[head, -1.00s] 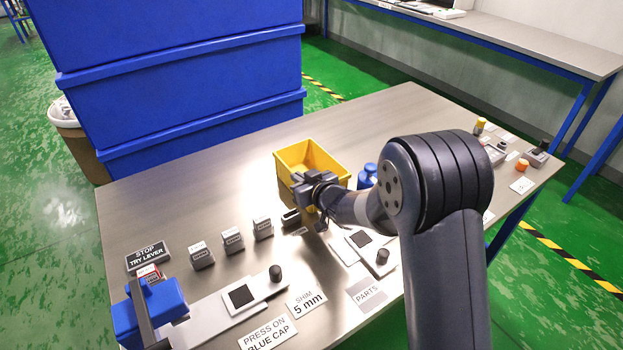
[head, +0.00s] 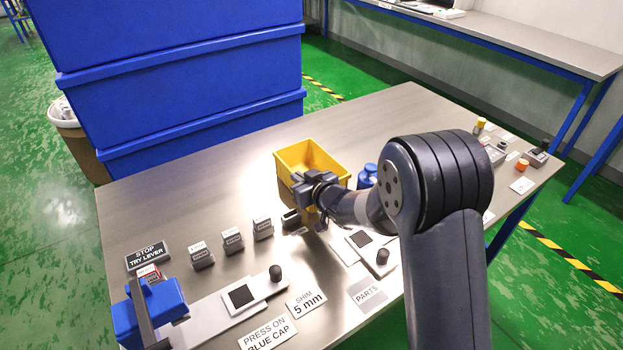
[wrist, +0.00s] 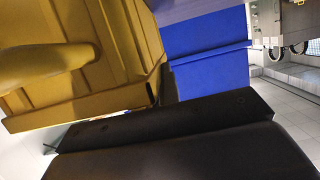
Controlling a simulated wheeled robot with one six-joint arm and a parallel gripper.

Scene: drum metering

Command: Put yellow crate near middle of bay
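My dark gripper parts (wrist: 175,130) cross the bottom of that view. Whether the fingers are closed on the crate wall is not clear. The crate's underside is hidden.
Tall blue bins (head: 180,85) stand behind the table at left. Several small grey blocks (head: 232,240) line up left of my gripper. Blue bottles (head: 367,175) stand right of the crate, close to my arm. The table (head: 400,112) is bare behind the crate to the right.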

